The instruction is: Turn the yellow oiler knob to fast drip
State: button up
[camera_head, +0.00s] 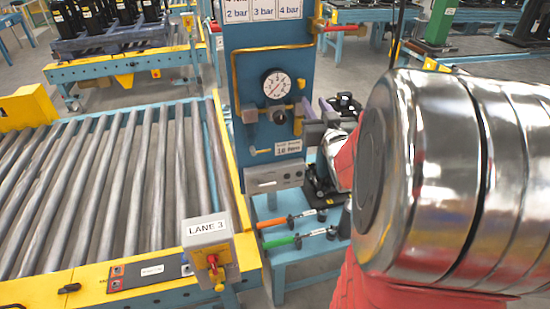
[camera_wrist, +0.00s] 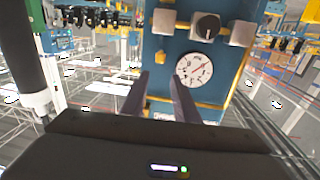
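My gripper (camera_head: 306,119) is in front of the right edge of the blue panel (camera_head: 240,65). In the wrist view its two dark fingers (camera_wrist: 160,97) stand apart with nothing between them. A small yellow part (camera_head: 301,84) sits to the right of the round gauge (camera_head: 277,84); it also shows in the wrist view (camera_wrist: 160,57), beyond the fingertips and apart from them. Another small yellow-tipped part (camera_head: 260,152) is low on the panel. I cannot tell which yellow part is the oiler knob, nor read any drip setting.
Below the gauge are grey blocks and a round black knob (camera_head: 278,117). A roller conveyor (camera_head: 110,190) fills the left. A LANE 3 box (camera_head: 208,240) with red and yellow knobs stands in front. Orange and green-handled tools lie on a blue bench (camera_head: 300,257).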

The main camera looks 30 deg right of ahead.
jog(key=s+a+f+n+g+y, duration=0.1)
jog(key=s+a+f+g, duration=0.1)
jog(key=a, duration=0.7)
jog(key=s+a+f+g+y, duration=0.1)
jog(key=s+a+g, duration=0.3)
jog(key=a, duration=0.5)
jog(key=shift+s+f+n+g+y, duration=0.3)
jog(key=shift+s+f+n+y, duration=0.15)
jog(key=shift+y, duration=0.25)
jog(key=s+a+f+n+g+y, duration=0.2)
jog(key=s+a+g+y, duration=0.1)
jog(key=s+a, duration=0.9)
jog(key=shift+s+a+f+n+g, duration=0.2)
jog(key=shift+s+a+n+g, duration=0.2)
jog(key=shift+s+g, duration=0.4)
jog(key=shift+o, duration=0.4)
jog(key=shift+a, duration=0.1)
